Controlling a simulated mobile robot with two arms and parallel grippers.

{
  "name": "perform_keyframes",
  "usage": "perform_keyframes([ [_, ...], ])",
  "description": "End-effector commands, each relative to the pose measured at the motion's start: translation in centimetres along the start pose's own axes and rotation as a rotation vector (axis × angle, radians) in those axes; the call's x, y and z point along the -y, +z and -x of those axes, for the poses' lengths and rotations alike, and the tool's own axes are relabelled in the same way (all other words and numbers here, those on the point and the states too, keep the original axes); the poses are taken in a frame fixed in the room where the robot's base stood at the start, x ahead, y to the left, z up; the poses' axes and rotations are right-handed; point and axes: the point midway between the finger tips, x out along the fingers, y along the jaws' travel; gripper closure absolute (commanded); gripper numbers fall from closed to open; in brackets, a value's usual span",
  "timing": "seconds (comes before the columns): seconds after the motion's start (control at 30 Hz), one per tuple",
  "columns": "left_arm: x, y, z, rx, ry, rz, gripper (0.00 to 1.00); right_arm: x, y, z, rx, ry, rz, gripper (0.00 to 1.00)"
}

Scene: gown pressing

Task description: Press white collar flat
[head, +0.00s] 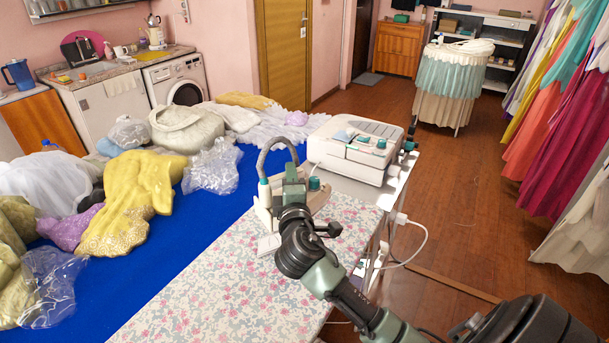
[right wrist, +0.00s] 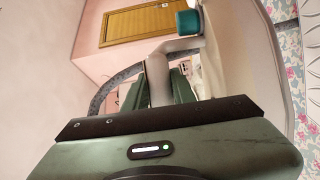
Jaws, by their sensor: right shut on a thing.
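My right gripper (head: 293,178) is shut on the pale handle of a steam iron (head: 262,204). The iron stands over the far part of the floral ironing surface (head: 230,270), with a grey hose looping above it. In the right wrist view the iron (right wrist: 160,82) sits between my fingers (right wrist: 160,90), with a teal knob near it. A small flat white piece (head: 268,244) lies on the floral cloth beside the iron; I cannot tell whether it is the white collar. My gripper and arm hide part of the cloth. My left gripper is not in view.
A white steam station (head: 355,150) stands just behind the iron, with a cable hanging at the right. Left of the floral surface, a blue cloth (head: 100,290) carries heaped garments, including a yellow one (head: 130,200), and plastic bags. The near floral surface is clear.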

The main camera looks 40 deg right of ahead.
Motion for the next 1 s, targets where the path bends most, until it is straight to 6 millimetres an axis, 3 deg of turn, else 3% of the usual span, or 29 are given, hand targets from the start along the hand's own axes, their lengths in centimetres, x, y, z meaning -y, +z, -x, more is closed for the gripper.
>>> perform_keyframes([
  [0.1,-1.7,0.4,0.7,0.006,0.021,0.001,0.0,1.3,2.6,-2.1,0.082,0.008,0.012,1.0],
  [0.27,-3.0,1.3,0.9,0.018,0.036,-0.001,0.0,2.4,4.3,-3.2,0.131,0.014,0.018,1.0],
  [0.67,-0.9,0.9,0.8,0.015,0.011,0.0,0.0,2.5,4.5,-3.2,0.134,0.015,0.019,1.0],
  [1.0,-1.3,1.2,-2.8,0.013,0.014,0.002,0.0,6.6,4.6,-3.2,0.134,0.014,0.019,1.0],
])
